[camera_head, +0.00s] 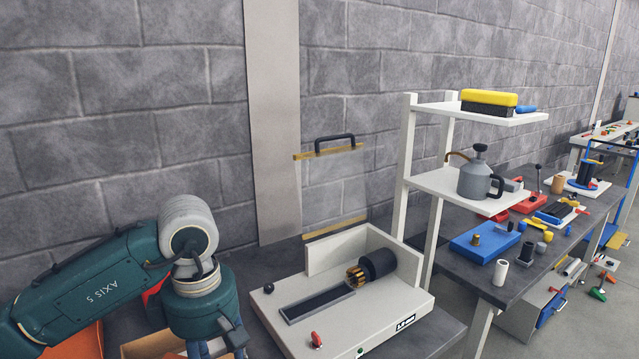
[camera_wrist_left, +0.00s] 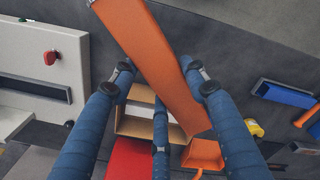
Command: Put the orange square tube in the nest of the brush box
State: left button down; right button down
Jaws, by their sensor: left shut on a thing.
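The brush box (camera_head: 390,325) is a white box with a raised back wall, a black round brush with tan bristles (camera_head: 357,276), a red lever and a long dark nest (camera_head: 318,304) in its top. Part of the brush box (camera_wrist_left: 75,52) shows at the left of the left wrist view. My left gripper (camera_head: 215,345) is left of the brush box, low in the head view. In the left wrist view its blue fingers (camera_wrist_left: 160,75) are shut on the orange square tube (camera_wrist_left: 155,62), which lies slanted between them. The tube is mostly hidden in the head view. My right gripper is not in view.
An open cardboard box (camera_head: 150,346) is beside my left gripper. A clear panel with a black handle (camera_head: 334,142) stands behind the brush box. A white shelf rack (camera_head: 440,182) with an oil can (camera_head: 478,180) stands at its right. A cluttered bench lies further right.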

pick_arm(q)
jog(key=s+a+f+m, duration=0.2)
jog(key=s+f+m, duration=0.2)
jog(key=s+m, duration=0.6)
jog(key=shift+s+a+f+m, duration=0.15)
jog(key=shift+s+f+m, duration=0.1)
jog(key=shift+m, duration=2.65)
